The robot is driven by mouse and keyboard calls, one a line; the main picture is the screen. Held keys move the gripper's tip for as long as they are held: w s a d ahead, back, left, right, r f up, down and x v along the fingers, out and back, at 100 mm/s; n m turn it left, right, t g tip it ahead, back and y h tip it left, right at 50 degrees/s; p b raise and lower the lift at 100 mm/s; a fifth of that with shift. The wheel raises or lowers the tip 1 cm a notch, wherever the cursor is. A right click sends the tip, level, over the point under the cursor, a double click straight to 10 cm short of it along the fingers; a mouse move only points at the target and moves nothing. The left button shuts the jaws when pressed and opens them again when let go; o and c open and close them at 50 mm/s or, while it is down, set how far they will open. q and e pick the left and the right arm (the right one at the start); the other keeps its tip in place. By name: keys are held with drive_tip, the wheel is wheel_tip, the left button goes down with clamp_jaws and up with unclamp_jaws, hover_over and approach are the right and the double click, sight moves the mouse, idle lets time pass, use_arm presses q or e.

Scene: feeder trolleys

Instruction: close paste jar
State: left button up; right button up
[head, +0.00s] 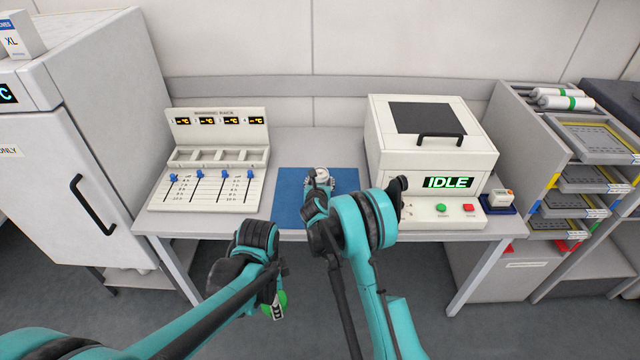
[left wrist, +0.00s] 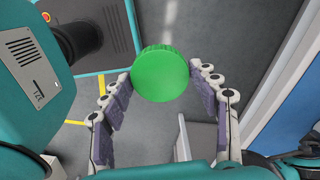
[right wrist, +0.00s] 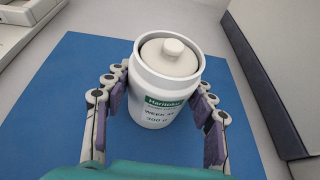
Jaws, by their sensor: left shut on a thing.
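A white paste jar (right wrist: 160,112) with a printed label stands upright on a blue mat (right wrist: 60,95). A pale inner plug with a knob (right wrist: 172,52) sits in its mouth. The jar's top also shows in the head view (head: 321,173). My right gripper (right wrist: 163,88) has its fingers on both sides of the jar; whether they press on it is unclear. My left gripper (left wrist: 160,82) is shut on a round green lid (left wrist: 160,72), held above the floor in front of the bench. The lid also shows in the head view (head: 281,301), partly hidden by the gripper.
A warming rack (head: 215,160) with blue sliders stands left of the mat. A white machine reading IDLE (head: 430,150) stands to the right. A small device on a blue base (head: 499,200) is beside it. A white cabinet (head: 60,140) is far left, a tray shelf (head: 590,160) far right.

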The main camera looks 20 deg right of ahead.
sight(319, 177)
use_arm(q)
drive_tip(key=shift+r, duration=0.1)
use_arm(e)
drive_tip(key=shift+r, duration=0.15)
use_arm(q)
drive_tip(key=shift+r+p, duration=0.7)
drive_tip(key=shift+p, duration=0.1)
use_arm(e)
drive_tip(key=shift+r, duration=1.5)
use_arm(q)
wheel_tip(319, 177, up, 4)
drive_tip(key=p, duration=0.3)
drive_tip(key=shift+f, duration=0.25)
drive_tip(key=shift+r+p, duration=0.1)
drive_tip(key=shift+p, duration=0.25)
use_arm(e)
drive_tip(key=s+d+r, duration=0.7)
drive_tip(key=s+d, duration=0.1)
drive_tip(key=shift+s+r, duration=0.2)
drive_tip(key=shift+r, duration=0.15)
drive_tip(key=shift+d, duration=0.1)
